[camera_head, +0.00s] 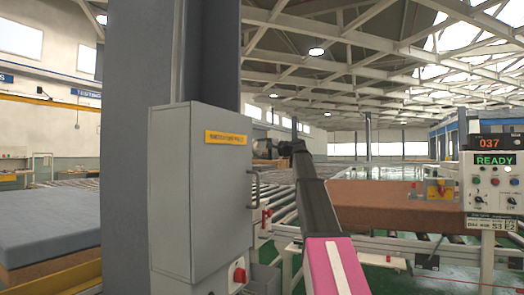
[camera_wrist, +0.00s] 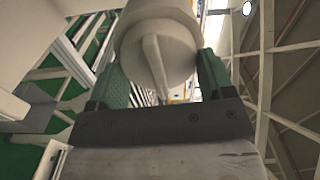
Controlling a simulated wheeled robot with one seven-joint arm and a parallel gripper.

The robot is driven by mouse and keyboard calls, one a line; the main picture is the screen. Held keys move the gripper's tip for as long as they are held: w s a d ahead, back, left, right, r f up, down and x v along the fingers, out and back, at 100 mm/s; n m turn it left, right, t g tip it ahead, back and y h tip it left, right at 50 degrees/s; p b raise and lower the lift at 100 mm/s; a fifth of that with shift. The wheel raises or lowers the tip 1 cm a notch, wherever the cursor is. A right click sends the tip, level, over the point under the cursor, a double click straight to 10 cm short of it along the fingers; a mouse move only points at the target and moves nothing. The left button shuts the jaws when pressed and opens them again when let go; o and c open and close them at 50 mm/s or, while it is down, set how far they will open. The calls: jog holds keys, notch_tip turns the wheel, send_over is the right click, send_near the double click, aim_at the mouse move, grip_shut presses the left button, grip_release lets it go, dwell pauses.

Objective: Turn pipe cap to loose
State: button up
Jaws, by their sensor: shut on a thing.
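The pipe cap (camera_wrist: 157,48) is a pale, round, off-white piece with a raised rib across its end, seen close up at the top middle of the wrist view. The green fingers of my gripper (camera_wrist: 160,76) stand on its left and right sides and are shut on it. In the head view my dark arm reaches up and away from the bottom, and its end is beside the grey cabinet's right edge. The cap cannot be made out there.
A grey electrical cabinet (camera_head: 200,195) on a thick column (camera_head: 140,90) stands close on the left. A control panel (camera_head: 492,185) reading READY is at the right. Brown mattress blocks (camera_head: 375,206) lie on roller conveyors behind my arm. A blue-topped mattress (camera_head: 45,225) is far left.

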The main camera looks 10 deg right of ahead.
jog(key=shift+f+m, duration=0.1)
jog(key=shift+m, duration=0.5)
jog(key=o, duration=0.9)
jog(key=shift+c, duration=0.2)
jog(key=shift+d, duration=0.1)
jog(key=v, duration=1)
jog(key=shift+s+d, duration=0.2)
jog(key=shift+d, duration=0.05)
